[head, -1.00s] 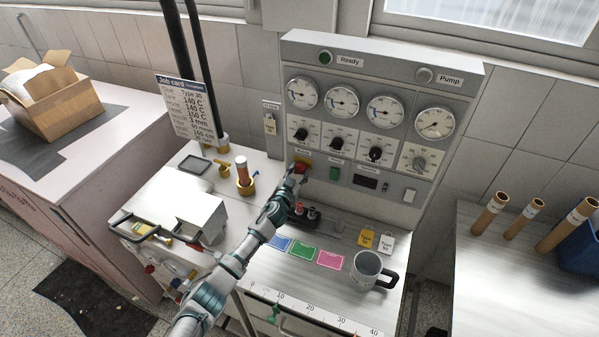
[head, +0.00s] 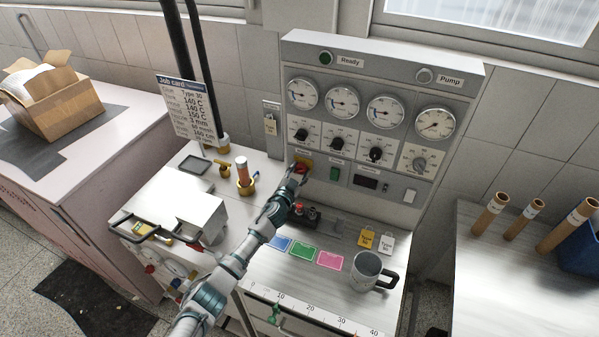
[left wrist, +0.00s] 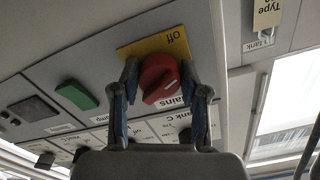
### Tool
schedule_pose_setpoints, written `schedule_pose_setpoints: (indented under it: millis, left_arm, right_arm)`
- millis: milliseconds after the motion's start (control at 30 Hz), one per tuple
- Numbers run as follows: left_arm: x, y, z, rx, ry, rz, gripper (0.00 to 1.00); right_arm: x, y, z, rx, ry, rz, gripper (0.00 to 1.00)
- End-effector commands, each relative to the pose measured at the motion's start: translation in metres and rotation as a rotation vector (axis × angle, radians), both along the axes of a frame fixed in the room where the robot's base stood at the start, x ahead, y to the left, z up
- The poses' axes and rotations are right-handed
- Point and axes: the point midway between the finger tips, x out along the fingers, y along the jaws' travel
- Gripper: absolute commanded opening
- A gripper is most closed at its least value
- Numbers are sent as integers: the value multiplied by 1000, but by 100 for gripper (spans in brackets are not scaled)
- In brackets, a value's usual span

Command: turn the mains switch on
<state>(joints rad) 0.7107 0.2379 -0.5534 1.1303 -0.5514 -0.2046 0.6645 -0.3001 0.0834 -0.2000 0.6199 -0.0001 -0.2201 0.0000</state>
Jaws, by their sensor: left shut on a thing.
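The mains switch is a red rotary knob (left wrist: 160,77) on a yellow plate (left wrist: 152,46) marked "Off" in the left wrist view. A label with its end reading "ains" sits beside the knob. A white line shows on the knob's face. In the head view the yellow plate (head: 305,160) is low on the left of the grey control panel, and my gripper partly hides the red knob. My left gripper (left wrist: 163,80) is shut on the knob, one finger on each side. It also shows in the head view (head: 298,172). My right gripper is not in view.
A green switch (head: 334,174) is right of the knob, with dials (head: 338,142) above. Below stand small red and black posts (head: 305,212), coloured cards (head: 303,249) and a grey mug (head: 367,269).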

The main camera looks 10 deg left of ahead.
Motion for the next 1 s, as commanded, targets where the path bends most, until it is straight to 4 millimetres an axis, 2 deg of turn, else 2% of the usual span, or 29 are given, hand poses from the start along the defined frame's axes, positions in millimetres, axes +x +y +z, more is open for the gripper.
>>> schedule_pose_setpoints:
  millis: [467,1000]
  left_arm:
    - [0,0,1,27,-7,1,10]
    - [0,0,0,38,-8,1,10]
  right_arm:
    - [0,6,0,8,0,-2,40]
    - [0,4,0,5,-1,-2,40]
